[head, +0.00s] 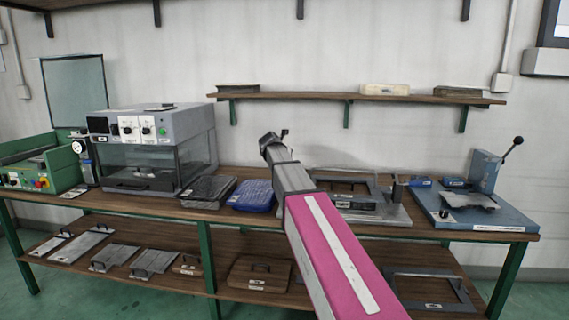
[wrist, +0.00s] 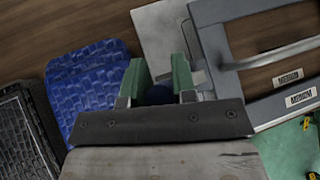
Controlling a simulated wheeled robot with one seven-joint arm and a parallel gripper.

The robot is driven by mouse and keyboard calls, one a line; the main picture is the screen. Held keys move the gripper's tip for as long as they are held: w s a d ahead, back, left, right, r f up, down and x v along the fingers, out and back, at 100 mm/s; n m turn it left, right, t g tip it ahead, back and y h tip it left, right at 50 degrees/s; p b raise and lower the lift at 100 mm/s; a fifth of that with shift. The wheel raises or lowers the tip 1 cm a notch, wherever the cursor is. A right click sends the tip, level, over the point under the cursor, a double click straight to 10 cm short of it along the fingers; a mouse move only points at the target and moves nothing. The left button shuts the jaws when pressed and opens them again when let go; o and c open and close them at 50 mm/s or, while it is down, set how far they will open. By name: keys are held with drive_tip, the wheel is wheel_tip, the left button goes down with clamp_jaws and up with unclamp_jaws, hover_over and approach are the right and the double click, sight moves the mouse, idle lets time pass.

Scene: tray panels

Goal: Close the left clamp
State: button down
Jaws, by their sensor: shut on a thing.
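In the wrist view my gripper (wrist: 160,78) has two green fingers on either side of a dark, rounded thing (wrist: 158,95), and is shut on it. It looks like the knob or handle end of the left clamp, but most of it is hidden by the gripper body. The fingers are at the left part of the fixture's metal base plate (wrist: 160,30), beside the grey frame (wrist: 207,45). In the head view the fixture's frame (head: 345,187) lies on the bench. My arm covers its left side, and my fingers cannot be made out there.
A blue textured tray panel (head: 252,196) and a dark one (head: 208,190) lie left of the fixture. A dark upright clamp part (head: 397,190) stands at its right. A blue lever press (head: 484,185) stands further right, and a glass-fronted machine (head: 155,150) at left.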

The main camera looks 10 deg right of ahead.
drive_tip(key=shift+s+d+y, duration=0.1)
drive_tip(key=shift+d+y, duration=0.15)
drive_tip(key=shift+y, duration=0.05)
idle(0.4)
drive_tip(key=c, duration=0.9)
unclamp_jaws()
drive_tip(key=v, duration=1)
drive_tip(key=shift+s+a+r, duration=0.15)
drive_tip(key=shift+s+r, duration=0.05)
drive_tip(key=shift+s, duration=0.1)
